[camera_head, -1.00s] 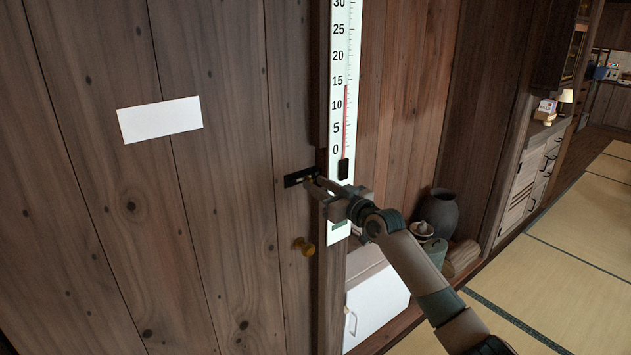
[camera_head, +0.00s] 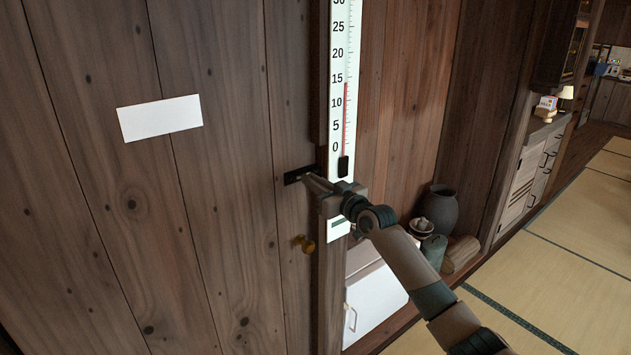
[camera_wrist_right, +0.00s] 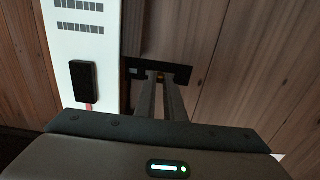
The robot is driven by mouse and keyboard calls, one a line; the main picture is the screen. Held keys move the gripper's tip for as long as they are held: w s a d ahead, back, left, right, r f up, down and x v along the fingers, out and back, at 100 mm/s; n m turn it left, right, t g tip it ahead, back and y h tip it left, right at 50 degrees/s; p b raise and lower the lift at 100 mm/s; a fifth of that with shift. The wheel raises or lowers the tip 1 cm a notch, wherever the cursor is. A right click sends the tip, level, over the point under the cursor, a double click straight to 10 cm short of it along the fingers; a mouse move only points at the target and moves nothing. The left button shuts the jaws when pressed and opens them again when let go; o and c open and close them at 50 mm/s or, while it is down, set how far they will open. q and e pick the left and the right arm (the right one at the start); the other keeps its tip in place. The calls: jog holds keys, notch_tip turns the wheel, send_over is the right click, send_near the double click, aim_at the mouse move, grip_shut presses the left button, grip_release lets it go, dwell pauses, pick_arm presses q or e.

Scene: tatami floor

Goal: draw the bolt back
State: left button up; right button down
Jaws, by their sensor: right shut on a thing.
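The bolt's dark plate (camera_head: 291,177) is fixed on the wooden door (camera_head: 230,220) near its right edge. My right gripper (camera_head: 306,180) reaches in from the right and is shut on that part, the bolt's knob. In the right wrist view the two fingers (camera_wrist_right: 161,82) point at the plate. The fingers hide most of the knob and part of the bolt. My left gripper is not in view.
A tall white thermometer (camera_head: 341,100) stands right beside the bolt. A white paper (camera_head: 160,118) is on the door. A dark vase (camera_head: 438,209) and a white cabinet (camera_head: 375,300) are at the right. Tatami floor (camera_head: 570,240) lies clear beyond.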

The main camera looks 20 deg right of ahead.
jog(key=shift+s+a+f, duration=0.15)
jog(key=shift+a, duration=0.35)
jog(key=c, duration=2)
grip_release()
jog(key=shift+o, duration=0.8)
jog(key=shift+s+a, duration=0.1)
jog(key=shift+a, duration=0.05)
